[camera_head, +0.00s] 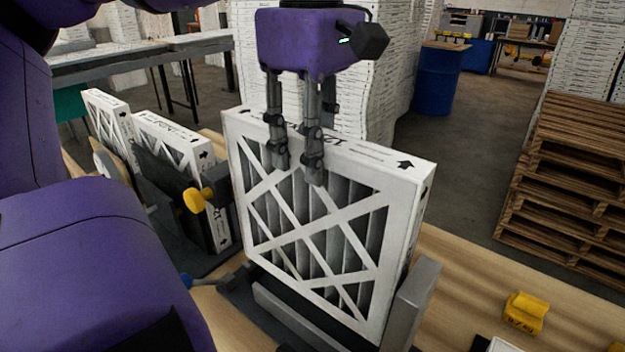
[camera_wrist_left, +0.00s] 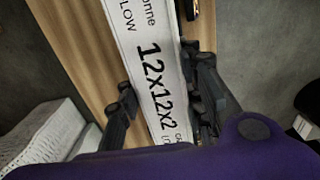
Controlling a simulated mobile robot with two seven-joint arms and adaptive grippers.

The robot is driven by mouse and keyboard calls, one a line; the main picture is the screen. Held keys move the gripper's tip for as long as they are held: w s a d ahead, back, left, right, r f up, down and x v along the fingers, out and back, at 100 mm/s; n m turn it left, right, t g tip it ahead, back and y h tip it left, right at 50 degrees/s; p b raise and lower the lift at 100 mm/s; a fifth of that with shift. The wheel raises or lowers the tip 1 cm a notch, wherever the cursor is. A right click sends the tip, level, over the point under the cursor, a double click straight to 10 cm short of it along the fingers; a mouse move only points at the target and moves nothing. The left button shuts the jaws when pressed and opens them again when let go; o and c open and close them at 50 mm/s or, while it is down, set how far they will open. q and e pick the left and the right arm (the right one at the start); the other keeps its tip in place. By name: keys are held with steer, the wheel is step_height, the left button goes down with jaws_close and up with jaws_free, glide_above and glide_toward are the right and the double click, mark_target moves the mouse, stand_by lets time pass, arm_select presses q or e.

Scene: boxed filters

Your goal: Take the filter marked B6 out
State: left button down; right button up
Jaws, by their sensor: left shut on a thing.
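A large white-framed pleated filter (camera_head: 400,210) stands upright at the middle, with a lattice front and an arrow on its top edge. No B6 mark is readable on it. My left gripper (camera_head: 300,150) points down from above and is shut on this filter's top edge, with fingers on both faces. The wrist view shows the fingers (camera_wrist_left: 160,105) on either side of the edge. The filter's lower part is at a dark holder with a grey end bracket (camera_head: 412,305); whether it is seated or raised is unclear. My right gripper is not in view.
Two more filters (camera_head: 172,130) (camera_head: 105,108) stand in dark holders at the left, one behind the other. A yellow knob (camera_head: 197,199) is on the nearer holder. A yellow block (camera_head: 525,312) lies on the wooden table (camera_head: 470,275) at right. Wooden pallets (camera_head: 565,180) stand beyond.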

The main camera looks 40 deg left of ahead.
arm_select(q)
steer(key=s+d+r+p, duration=0.1)
steer(key=s+d+p, duration=0.1)
steer(key=s, duration=1.6)
steer(key=shift+p, duration=0.5)
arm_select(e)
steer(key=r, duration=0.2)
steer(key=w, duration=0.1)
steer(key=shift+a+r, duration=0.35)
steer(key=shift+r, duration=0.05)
arm_select(q)
steer(key=shift+r, duration=0.15)
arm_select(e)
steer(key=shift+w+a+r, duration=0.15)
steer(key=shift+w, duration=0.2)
